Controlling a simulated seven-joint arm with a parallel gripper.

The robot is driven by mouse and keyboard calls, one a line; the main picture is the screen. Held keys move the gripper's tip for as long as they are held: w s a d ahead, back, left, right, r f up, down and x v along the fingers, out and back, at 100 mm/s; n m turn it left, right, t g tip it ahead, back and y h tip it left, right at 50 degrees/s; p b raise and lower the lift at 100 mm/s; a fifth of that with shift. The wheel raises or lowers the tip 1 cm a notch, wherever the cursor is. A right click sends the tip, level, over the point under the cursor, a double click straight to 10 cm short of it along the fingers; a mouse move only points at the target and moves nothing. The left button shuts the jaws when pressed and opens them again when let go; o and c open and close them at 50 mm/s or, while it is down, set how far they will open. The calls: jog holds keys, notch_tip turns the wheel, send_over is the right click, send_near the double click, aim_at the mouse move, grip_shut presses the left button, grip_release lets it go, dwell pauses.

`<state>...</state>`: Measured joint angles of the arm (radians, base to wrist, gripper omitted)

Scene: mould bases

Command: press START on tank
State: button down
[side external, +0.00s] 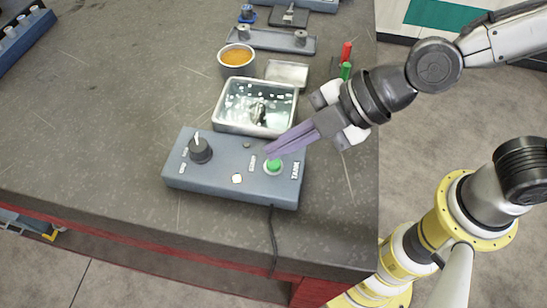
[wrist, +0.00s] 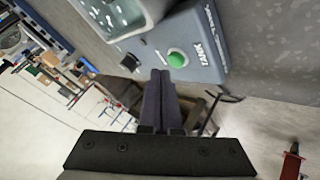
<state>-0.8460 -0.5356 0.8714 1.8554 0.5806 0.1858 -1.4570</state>
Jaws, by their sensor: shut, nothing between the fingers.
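The tank control box (side external: 225,186) is blue-grey and sits on the dark bench near its front edge. It bears the word TANK, a black knob (side external: 200,150) at its left and a round green button (side external: 273,166) at its right. My gripper (side external: 270,151) is shut and empty, with its purple-grey fingers pointing down and left. In the side view its tips appear just behind and above the green button; contact cannot be told. In the wrist view the green button (wrist: 177,59) shows just beyond the fingertips (wrist: 160,72), slightly to the right.
A metal tank of clear liquid (side external: 256,107) stands right behind the box. Behind it are a cup of orange liquid (side external: 237,58), a small metal tray (side external: 287,73) and red and green upright pieces (side external: 346,60). A cable hangs over the front edge.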

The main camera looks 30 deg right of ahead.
aim_at(281, 164)
jog(key=shift+r, duration=2.45)
jog(key=w+d+r+m+t+h, duration=0.2)
jog(key=d+r+m, duration=0.15)
jog(key=d, duration=0.65)
jog(key=w+d+r+m+t+h, duration=0.2)
jog(key=w+d+r+m, duration=0.15)
jog(key=d, duration=0.65)
jog(key=s+d+f+m+g+h, duration=0.1)
jog(key=s+d+f+m+h, duration=0.1)
jog(key=s+d+m, duration=0.4)
jog(key=s+d+f+m+g+h, duration=0.1)
jog(key=s+d+f+m+g, duration=0.1)
jog(key=s+d+f+m, duration=0.3)
jog(key=s+m, duration=0.2)
jog(key=s, duration=0.1)
jog(key=shift+d+h, duration=0.35)
jog(key=shift+h, duration=0.05)
